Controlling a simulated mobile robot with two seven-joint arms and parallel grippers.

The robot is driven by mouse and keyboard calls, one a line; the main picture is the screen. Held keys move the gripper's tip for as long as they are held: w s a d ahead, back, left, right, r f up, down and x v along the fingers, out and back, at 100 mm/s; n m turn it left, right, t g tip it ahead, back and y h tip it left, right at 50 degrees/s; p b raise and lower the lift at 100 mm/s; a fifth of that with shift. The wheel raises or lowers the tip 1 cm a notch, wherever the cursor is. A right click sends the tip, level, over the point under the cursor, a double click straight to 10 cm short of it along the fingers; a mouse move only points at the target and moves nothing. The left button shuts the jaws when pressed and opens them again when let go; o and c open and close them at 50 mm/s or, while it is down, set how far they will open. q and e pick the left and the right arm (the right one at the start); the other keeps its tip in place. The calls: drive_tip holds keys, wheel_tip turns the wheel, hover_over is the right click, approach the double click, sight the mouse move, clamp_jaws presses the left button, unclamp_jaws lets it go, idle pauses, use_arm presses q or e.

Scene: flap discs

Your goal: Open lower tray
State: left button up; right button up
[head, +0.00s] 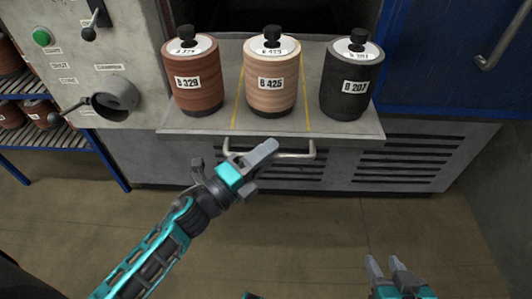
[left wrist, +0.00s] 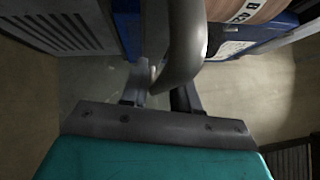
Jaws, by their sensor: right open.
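The lower tray (head: 180,120) is a grey shelf at the front of the machine, bearing three lidded canisters. A pale curved handle (head: 295,155) hangs under its front edge. My left gripper (head: 258,168) is at the left part of this handle. In the left wrist view, the handle bar (left wrist: 185,50) comes down between the two fingers (left wrist: 160,98). The fingers stand apart, but I cannot tell whether they press on the bar. My right gripper (head: 387,268) is open and empty, low at the right, well away from the handle.
The canisters are red-brown (head: 197,85), tan (head: 270,85) and black (head: 350,90). A control panel with a green button (head: 41,37) and a knob (head: 115,93) is at the left. A blue door (head: 450,60) is at the right. Floor (head: 320,230) in front is clear.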

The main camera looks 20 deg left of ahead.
use_arm(q)
drive_tip(key=shift+o, duration=0.6)
drive_tip(key=v, duration=1.3)
drive_tip(key=shift+r, duration=0.1)
